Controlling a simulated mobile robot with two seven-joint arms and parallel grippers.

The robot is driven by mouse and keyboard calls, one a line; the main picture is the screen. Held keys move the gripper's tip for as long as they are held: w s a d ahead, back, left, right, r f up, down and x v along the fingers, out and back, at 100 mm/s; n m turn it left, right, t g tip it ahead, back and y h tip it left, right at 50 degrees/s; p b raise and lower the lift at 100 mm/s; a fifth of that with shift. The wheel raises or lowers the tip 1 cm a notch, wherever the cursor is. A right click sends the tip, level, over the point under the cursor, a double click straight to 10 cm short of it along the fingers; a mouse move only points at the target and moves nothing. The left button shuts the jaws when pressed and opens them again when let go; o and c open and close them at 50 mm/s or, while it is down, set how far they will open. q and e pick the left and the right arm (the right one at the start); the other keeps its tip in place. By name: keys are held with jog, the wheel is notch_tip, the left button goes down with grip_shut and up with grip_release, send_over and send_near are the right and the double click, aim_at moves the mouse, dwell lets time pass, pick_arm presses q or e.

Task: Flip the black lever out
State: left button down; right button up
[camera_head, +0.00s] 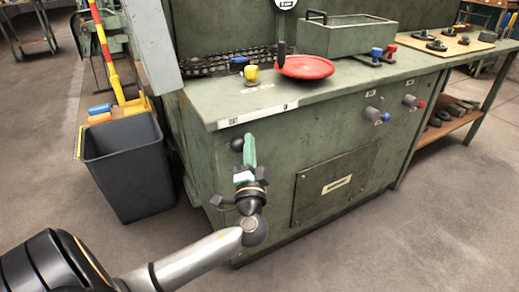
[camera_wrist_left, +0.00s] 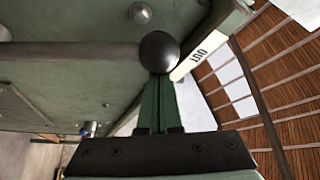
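The black lever's round ball knob (camera_head: 237,143) shows at the front left corner of the green machine. In the left wrist view the knob (camera_wrist_left: 158,52) is large, with a dark rod running left from it and an "OUT" label just beyond. My left gripper (camera_head: 249,150) points up right beside the knob, on its right in the head view. Its green fingers (camera_wrist_left: 160,105) are together with only a thin line between them, nothing seen held. The knob hides the fingertips in the wrist view, so I cannot tell whether they touch it. My right gripper is out of view.
A black bin (camera_head: 128,168) stands to the left. Knobs (camera_head: 375,115) stick out of the front panel. The floor at right is clear.

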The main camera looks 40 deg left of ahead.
pick_arm(q)
jog(key=shift+s+a+f+b, duration=0.2)
jog(key=shift+s+b, duration=0.05)
jog(key=shift+s, duration=0.2)
jog(key=shift+s+a+f+b, duration=0.15)
jog(key=shift+s+b, duration=0.05)
jog(key=shift+s, duration=0.2)
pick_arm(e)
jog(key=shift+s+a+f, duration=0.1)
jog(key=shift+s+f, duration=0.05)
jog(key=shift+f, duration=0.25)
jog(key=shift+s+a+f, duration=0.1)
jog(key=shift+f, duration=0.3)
pick_arm(q)
jog(key=shift+f, duration=0.1)
